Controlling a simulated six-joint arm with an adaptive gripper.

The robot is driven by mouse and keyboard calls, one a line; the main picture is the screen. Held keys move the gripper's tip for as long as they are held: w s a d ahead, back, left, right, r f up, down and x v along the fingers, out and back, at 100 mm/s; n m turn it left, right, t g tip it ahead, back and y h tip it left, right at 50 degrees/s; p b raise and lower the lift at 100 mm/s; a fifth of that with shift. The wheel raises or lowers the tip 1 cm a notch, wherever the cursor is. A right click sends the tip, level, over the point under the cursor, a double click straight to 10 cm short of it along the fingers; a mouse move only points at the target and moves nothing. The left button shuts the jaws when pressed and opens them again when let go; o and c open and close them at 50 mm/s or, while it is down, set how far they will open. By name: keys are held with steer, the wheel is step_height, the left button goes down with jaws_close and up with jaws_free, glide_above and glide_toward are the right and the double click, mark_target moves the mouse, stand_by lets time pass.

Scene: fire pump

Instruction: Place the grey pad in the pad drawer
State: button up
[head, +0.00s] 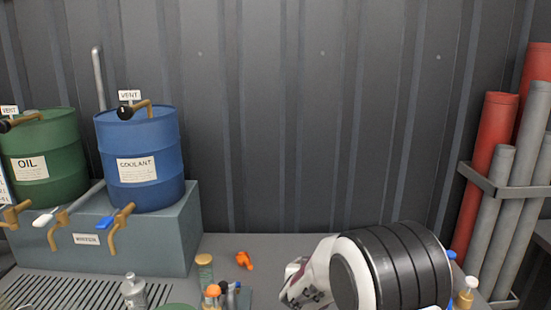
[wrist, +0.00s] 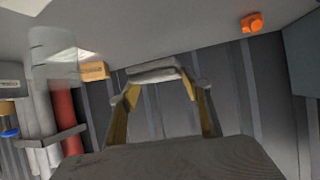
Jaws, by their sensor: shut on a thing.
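In the wrist view, my gripper (wrist: 157,84) has its two fingers, yellowish on their inner sides, closed on a light grey, flat piece that looks like the grey pad (wrist: 152,74). The pad spans the gap between the fingertips, above or near the grey bench top; I cannot tell whether it touches. In the head view, my black and white arm is at the lower right, and the gripper and pad are not seen there. I cannot make out the pad drawer in either view.
A blue coolant drum (head: 140,165) and green oil drum (head: 45,160) stand on a grey block (head: 150,250) at left. Small bottles (head: 133,291) and an orange item (head: 243,260) are on the bench. Red and grey pipes (head: 490,175) stand at right.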

steer(key=s+d+r+n+y, duration=0.2)
steer(key=s+d+r, duration=0.2)
steer(key=s+d, duration=0.3)
steer(key=s, duration=0.3)
steer(key=shift+d+r, duration=0.35)
steer(key=shift+s, duration=0.1)
steer(key=shift+a, duration=0.1)
stand_by(1.1)
